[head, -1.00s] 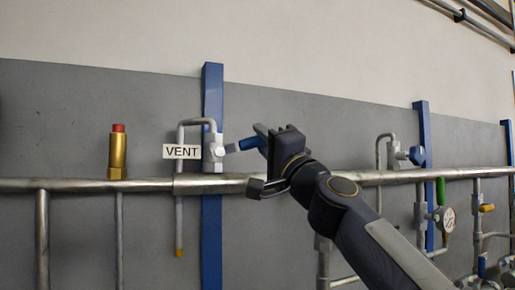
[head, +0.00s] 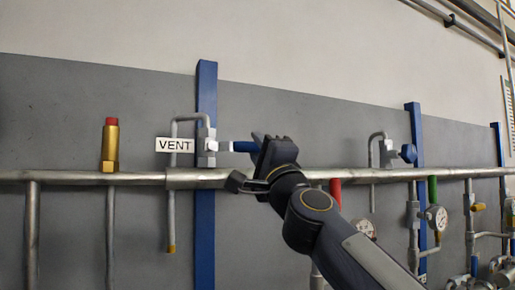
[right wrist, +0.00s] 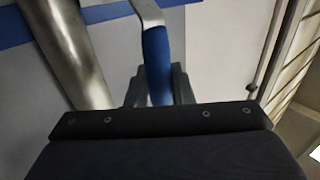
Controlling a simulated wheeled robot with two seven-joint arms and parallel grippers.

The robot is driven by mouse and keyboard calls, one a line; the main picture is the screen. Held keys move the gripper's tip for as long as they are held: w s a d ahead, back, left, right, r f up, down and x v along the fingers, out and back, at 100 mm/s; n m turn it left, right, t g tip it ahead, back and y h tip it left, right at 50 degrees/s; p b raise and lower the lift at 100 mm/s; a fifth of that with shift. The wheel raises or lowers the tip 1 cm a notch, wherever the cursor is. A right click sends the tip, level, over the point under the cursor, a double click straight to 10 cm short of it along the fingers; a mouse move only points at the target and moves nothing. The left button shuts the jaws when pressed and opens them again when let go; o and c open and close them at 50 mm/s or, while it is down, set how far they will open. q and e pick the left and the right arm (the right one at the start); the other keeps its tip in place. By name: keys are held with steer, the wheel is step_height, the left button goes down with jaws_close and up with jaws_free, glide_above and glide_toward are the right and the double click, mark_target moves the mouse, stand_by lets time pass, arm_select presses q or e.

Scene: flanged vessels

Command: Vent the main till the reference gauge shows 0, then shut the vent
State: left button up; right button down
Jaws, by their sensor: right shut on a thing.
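The vent valve (head: 207,147) sits on a bent grey pipe beside the white VENT label (head: 174,145). Its blue handle (head: 240,146) points right, about level. My right gripper (head: 262,147) is shut on the outer end of this handle. In the right wrist view, the blue handle (right wrist: 157,60) runs down between the dark fingers (right wrist: 160,92). Two gauges show at the right: one white gauge (head: 437,217) below a green handle, and another gauge (head: 366,229) partly behind my right arm. Their readings are too small to tell. My left gripper is not in view.
A long steel main pipe (head: 80,176) crosses just below the valve. A brass fitting with a red top (head: 110,146) stands on it at left. Blue posts (head: 205,235) and a grey panel lie behind. Another blue-handled valve (head: 408,153) is at right.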

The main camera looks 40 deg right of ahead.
steer(key=shift+f, duration=0.1)
steer(key=c, duration=1.3)
jaws_free()
steer(key=b+v, duration=0.2)
steer(key=v, duration=0.5)
steer(key=shift+s+f, duration=0.2)
steer(key=shift+s, duration=0.1)
